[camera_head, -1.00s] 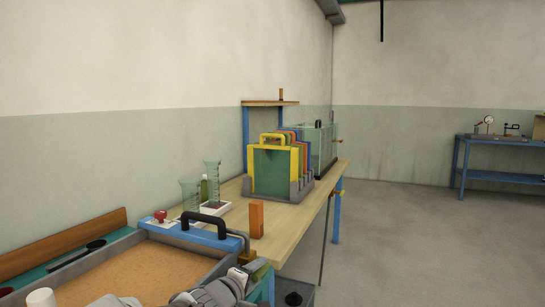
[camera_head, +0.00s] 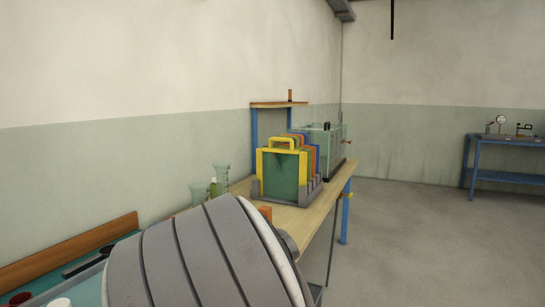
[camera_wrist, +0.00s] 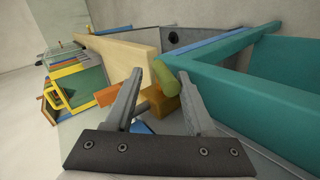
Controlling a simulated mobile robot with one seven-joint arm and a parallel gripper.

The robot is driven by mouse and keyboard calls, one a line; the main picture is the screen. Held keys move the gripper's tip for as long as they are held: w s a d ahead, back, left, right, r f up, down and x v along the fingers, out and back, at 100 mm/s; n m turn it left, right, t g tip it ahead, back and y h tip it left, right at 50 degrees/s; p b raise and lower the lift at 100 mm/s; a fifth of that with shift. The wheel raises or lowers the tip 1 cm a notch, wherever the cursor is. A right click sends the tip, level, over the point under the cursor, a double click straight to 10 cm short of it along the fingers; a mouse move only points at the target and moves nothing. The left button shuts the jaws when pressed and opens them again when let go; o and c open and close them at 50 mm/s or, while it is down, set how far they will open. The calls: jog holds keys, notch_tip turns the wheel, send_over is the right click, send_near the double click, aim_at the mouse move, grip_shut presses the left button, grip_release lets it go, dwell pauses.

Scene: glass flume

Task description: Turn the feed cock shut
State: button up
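In the wrist view a brass-orange fitting (camera_wrist: 168,104) lies beyond my gripper (camera_wrist: 160,74), beside a green cylinder (camera_wrist: 168,80). The fitting looks like the feed cock, but I cannot tell for sure, nor whether its handle stands open or shut. My gripper is open, its two grey fingers spread with nothing held between them. The fitting and cylinder appear between the fingers in the picture; contact is not clear. In the head view my large grey arm link covers this area, so the fitting and my gripper are hidden.
A wooden bench (camera_head: 322,208) carries a yellow-framed rack (camera_head: 259,172) and a glass tank (camera_head: 333,148). Glass beakers (camera_head: 221,174) stand near the wall. A teal frame (camera_wrist: 220,72) fills the wrist view's right. A blue table (camera_head: 500,141) stands far right across open floor (camera_head: 420,220).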

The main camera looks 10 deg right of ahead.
jog(key=shift+w+d+r+g+y+p, duration=0.2)
jog(key=shift+r+g+y+p, duration=0.3)
jog(key=shift+p, duration=1.55)
jog(key=shift+w+d+r+g+y+p, duration=0.2)
jog(key=shift+g+y+p, duration=0.3)
jog(key=shift+p, duration=1.5)
jog(key=g+p, duration=0.1)
jog(key=p, duration=0.2)
jog(key=g+y+p, duration=0.1)
jog(key=p, duration=0.3)
jog(key=shift+w+d+r+g, duration=0.2)
jog(key=shift+w+r+g, duration=0.1)
jog(key=shift+w, duration=0.1)
jog(key=g+y+p, duration=0.1)
jog(key=p, duration=0.2)
jog(key=w+d+g+y+p, duration=0.1)
jog(key=g+p, duration=0.1)
jog(key=p, duration=0.2)
jog(key=shift+w+r+y, duration=0.1)
jog(key=shift+w+y, duration=0.05)
jog(key=shift+y, duration=0.25)
jog(key=shift+r, duration=0.2)
notch_tip(320, 180, up, 17)
jog(key=p, duration=0.1)
jog(key=s+r+m+t, duration=0.1)
jog(key=s+r+m, duration=0.1)
jog(key=s+r, duration=0.6)
jog(key=shift+s+r, duration=0.4)
jog(key=shift+s, duration=0.35)
